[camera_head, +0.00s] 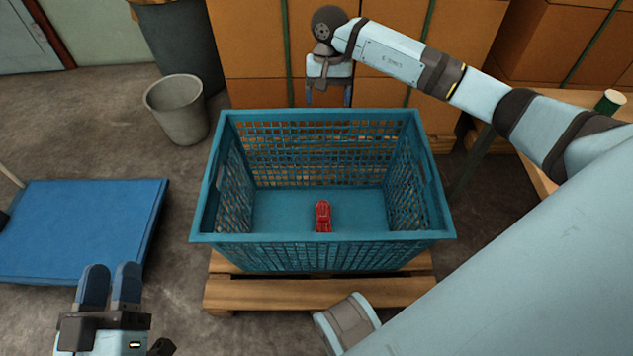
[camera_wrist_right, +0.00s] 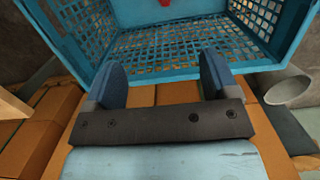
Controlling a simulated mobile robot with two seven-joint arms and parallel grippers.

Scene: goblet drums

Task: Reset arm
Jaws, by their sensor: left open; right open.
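My right gripper (camera_head: 328,95) is open and empty above the back rim of the blue crate, with its arm reaching in from the right. In the right wrist view its two blue fingers (camera_wrist_right: 160,80) stand apart with nothing between them. My left gripper (camera_head: 110,287) is open and empty at the lower left, in front of the blue platform. The blue crate (camera_head: 323,238) stands upright on a wooden pallet. A small red object (camera_head: 323,216) lies on the crate floor; its lower edge shows at the top of the right wrist view (camera_wrist_right: 165,2).
Stacked cardboard boxes (camera_head: 255,60) stand behind the crate. A grey bin (camera_head: 178,110) is at the back left. A blue platform (camera_head: 80,225) lies on the floor at left. The wooden pallet (camera_head: 310,293) sticks out under the crate. A table with a green can (camera_head: 608,102) is at right.

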